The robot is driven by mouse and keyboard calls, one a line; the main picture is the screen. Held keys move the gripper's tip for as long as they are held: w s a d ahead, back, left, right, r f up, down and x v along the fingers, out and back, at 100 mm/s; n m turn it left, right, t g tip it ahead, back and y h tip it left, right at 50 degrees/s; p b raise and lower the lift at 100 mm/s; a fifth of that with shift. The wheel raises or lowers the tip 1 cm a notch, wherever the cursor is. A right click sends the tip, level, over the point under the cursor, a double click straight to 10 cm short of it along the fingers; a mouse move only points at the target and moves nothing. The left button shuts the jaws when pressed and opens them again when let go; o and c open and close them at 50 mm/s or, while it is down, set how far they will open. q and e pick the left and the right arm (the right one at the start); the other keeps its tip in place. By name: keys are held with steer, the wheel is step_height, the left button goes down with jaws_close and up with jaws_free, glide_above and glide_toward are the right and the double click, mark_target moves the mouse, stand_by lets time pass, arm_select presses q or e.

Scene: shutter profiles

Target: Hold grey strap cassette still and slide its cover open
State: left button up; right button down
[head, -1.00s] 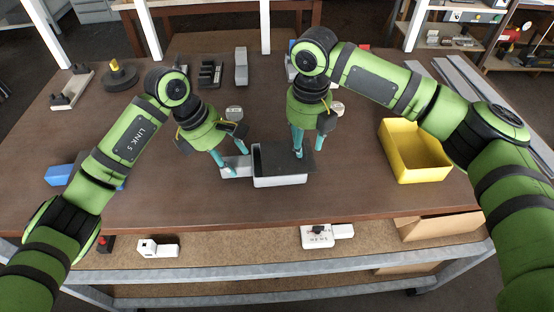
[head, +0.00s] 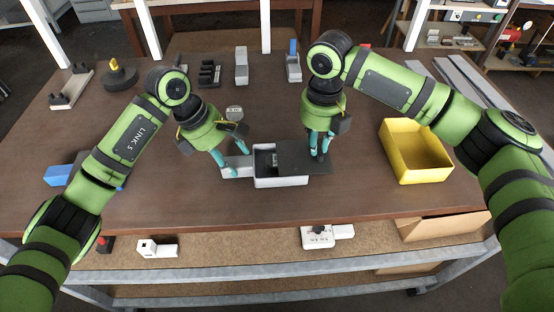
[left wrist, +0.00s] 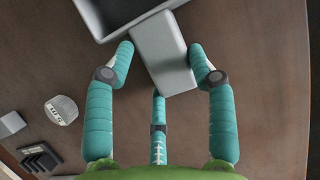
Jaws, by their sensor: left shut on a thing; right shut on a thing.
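The grey strap cassette (head: 281,182) sits on the brown bench, a light box with a grey block (head: 238,163) at its left end. Its dark cover (head: 297,167) is displaced to the right and overhangs the box's right end. The left part of the box is open, with a dark part inside. My left gripper (head: 236,168) is shut on the end block, which shows between its fingers in the left wrist view (left wrist: 163,45). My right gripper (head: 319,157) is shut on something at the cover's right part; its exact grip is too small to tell.
A yellow bin (head: 412,152) stands right of the cassette, with bench free between them. A small round light piece (head: 234,112) lies behind my left gripper. Grey and black blocks stand further back. A blue block (head: 58,175) lies at the left.

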arm_select(q)
steer(key=shift+w+a+f, duration=0.15)
steer(key=shift+f, duration=0.05)
arm_select(e)
steer(key=shift+d+r, duration=0.1)
steer(key=shift+d, duration=2.55)
arm_select(q)
steer(key=shift+a, duration=0.1)
arm_select(e)
steer(key=c, duration=1.4)
jaws_free()
steer(key=shift+d, duration=0.15)
steer(key=shift+o, duration=0.2)
